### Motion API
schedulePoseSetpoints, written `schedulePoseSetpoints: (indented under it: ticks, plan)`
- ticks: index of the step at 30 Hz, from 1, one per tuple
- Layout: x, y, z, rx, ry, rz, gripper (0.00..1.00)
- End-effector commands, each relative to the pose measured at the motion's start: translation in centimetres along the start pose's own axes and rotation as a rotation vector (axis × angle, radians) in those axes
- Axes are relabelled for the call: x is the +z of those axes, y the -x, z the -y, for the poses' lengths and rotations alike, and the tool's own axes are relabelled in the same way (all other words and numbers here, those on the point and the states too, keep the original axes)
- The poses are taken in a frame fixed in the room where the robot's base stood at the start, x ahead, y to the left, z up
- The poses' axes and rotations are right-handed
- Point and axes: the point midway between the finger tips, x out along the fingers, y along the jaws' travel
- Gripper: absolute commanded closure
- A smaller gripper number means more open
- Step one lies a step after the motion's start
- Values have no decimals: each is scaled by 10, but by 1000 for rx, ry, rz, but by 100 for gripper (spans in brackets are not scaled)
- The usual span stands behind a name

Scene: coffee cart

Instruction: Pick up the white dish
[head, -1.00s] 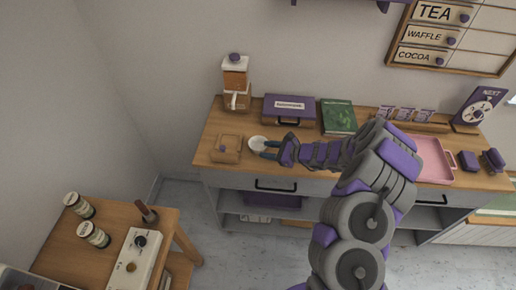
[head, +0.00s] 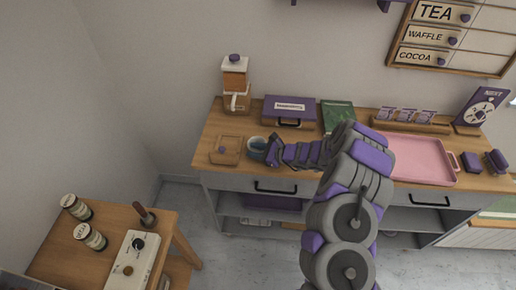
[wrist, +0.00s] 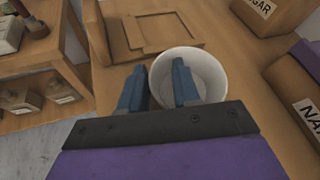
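The white dish (head: 254,141) is a round, open bowl on the wooden counter, right of a small wooden board. In the wrist view the dish (wrist: 210,80) is just ahead of my gripper, and I see its rim and inside. My gripper (wrist: 158,68) has two blue fingers spread apart. The left finger is outside the dish's near-left rim and the right finger reaches over the inside, so the rim lies between them. In the head view my gripper (head: 267,152) covers the dish's near right side. I cannot tell whether the fingers touch the dish.
The wooden board (head: 226,150) is close on the left. A dispenser (head: 236,80), a purple box (head: 290,107) and a green book (head: 338,114) stand behind. A pink tray (head: 415,153) is at right. A lower side table (head: 75,265) holds jars at front left.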

Motion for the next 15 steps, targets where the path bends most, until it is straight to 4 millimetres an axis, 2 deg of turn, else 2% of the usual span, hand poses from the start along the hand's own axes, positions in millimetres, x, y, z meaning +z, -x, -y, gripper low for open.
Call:
schedulePoseSetpoints:
  ticks: [1, 9, 15]
  plan:
    - [0, 0, 0, 0, 0, 0, 74]
    - [0, 0, 0, 0, 0, 0, 100]
    - [0, 0, 0, 0, 0, 0, 100]
